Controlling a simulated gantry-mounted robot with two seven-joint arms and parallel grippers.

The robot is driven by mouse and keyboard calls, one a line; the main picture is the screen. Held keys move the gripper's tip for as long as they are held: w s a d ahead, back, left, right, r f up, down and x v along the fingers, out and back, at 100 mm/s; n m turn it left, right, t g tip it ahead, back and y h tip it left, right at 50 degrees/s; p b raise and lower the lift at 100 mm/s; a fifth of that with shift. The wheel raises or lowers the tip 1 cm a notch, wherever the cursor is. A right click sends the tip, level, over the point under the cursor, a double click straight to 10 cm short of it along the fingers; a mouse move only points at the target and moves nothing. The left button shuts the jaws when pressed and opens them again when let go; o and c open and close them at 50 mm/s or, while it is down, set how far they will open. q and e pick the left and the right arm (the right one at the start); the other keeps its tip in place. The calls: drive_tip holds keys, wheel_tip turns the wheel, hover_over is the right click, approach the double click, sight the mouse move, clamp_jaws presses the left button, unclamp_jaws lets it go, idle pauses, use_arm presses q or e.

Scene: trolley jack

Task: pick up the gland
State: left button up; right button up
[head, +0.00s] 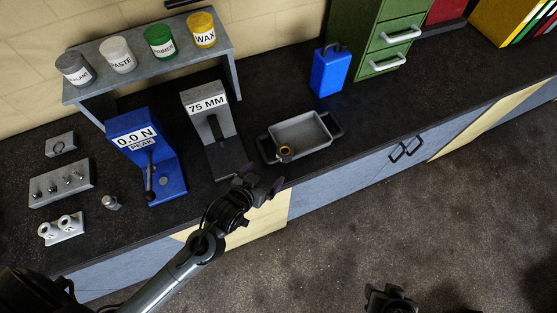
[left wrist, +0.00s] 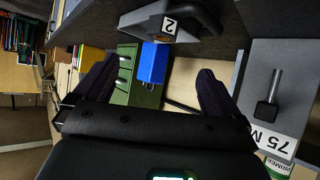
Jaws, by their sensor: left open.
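A small brass-coloured ring-shaped part (head: 285,153), which I take to be the gland, sits at the near left corner inside a shallow grey tray (head: 318,145) with dark handles. My left gripper (head: 261,179) is open and empty, near the bench's front edge, a little left of and nearer than the tray. Its two spread fingers also show in the left wrist view (left wrist: 155,85). My right gripper (head: 391,298) is partly in view at the bottom edge; its fingers are unclear.
A grey 75 MM stand (head: 205,105) and a blue gauge (head: 170,175) stand left of the tray. A blue box (head: 329,72) and a green drawer cabinet (head: 380,50) are behind it. Bare bench (head: 400,105) lies right of the tray.

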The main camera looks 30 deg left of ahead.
use_arm(q)
drive_tip(key=t+b, duration=0.2)
drive_tip(key=b, duration=0.4)
approach(287, 148)
drive_tip(key=shift+s+d+f, duration=0.35)
drive_tip(key=shift+s+f, duration=0.3)
drive_tip(key=shift+f, duration=0.05)
drive_tip(key=shift+w+r+m+b, duration=0.1)
drive_tip(key=shift+w+m+b, duration=0.2)
drive_tip(key=shift+b, duration=0.2)
drive_tip(key=shift+w, duration=0.35)
drive_tip(key=x, duration=0.4)
drive_tip(key=shift+w+r, duration=0.15)
drive_tip(key=shift+w+f, duration=0.2)
drive_tip(key=shift+w, duration=0.25)
drive_tip(key=x, duration=0.4)
drive_tip(key=shift+w+a+r, duration=0.25)
drive_tip(key=shift+a, duration=0.1)
drive_tip(key=shift+w+d+f, duration=0.1)
drive_tip(key=shift+w+f, duration=0.15)
drive_tip(key=shift+w, duration=0.15)
use_arm(e)
wheel_tip(287, 148, down, 9)
drive_tip(key=shift+w+a, duration=0.2)
drive_tip(key=shift+a, duration=0.05)
use_arm(q)
drive_tip(key=shift+c, duration=0.3)
